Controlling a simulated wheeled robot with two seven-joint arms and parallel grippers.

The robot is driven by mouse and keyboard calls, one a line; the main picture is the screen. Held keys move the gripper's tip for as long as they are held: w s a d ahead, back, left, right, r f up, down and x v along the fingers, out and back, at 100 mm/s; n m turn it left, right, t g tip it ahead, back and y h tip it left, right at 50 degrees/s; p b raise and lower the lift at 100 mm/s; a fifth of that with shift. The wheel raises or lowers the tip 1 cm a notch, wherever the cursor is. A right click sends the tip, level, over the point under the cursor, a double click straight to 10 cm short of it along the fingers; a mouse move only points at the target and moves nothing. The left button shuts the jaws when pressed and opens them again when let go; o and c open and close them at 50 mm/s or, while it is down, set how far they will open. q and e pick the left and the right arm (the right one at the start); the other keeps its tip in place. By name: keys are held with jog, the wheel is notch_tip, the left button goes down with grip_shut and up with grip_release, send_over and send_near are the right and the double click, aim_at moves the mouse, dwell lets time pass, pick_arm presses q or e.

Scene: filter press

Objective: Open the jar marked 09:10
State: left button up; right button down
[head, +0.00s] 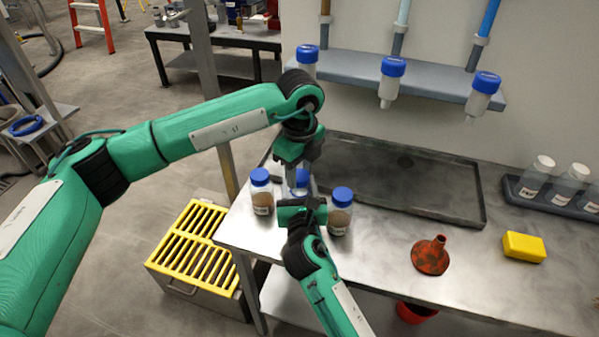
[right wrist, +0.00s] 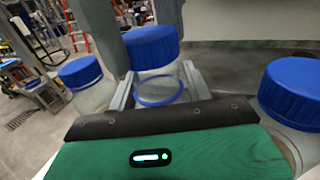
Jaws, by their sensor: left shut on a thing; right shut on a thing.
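Three clear jars with blue lids stand at the left end of the metal bench: a left jar (head: 262,198), a middle jar (head: 300,182) and a right jar (head: 340,218). Their label writing is too small to read. My right gripper (head: 303,203) is shut around the middle jar's body; its grey fingers flank it in the right wrist view (right wrist: 160,90). My left gripper (head: 298,165) comes from above and is shut on the middle jar's blue lid (right wrist: 151,46).
A dark tray (head: 430,200) lies behind the jars. An orange funnel (head: 431,256) and a yellow block (head: 524,247) sit on the bench to the right. Blue-capped bottles (head: 391,80) hang from a wall shelf. A yellow-topped grated box (head: 190,245) stands on the floor at left.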

aim_at(300, 175)
pick_arm(q)
jog(key=shift+r, duration=0.1)
jog(key=shift+r, duration=1.9)
pick_arm(e)
jog(key=c, duration=0.6)
grip_release()
jog(key=shift+o, duration=0.2)
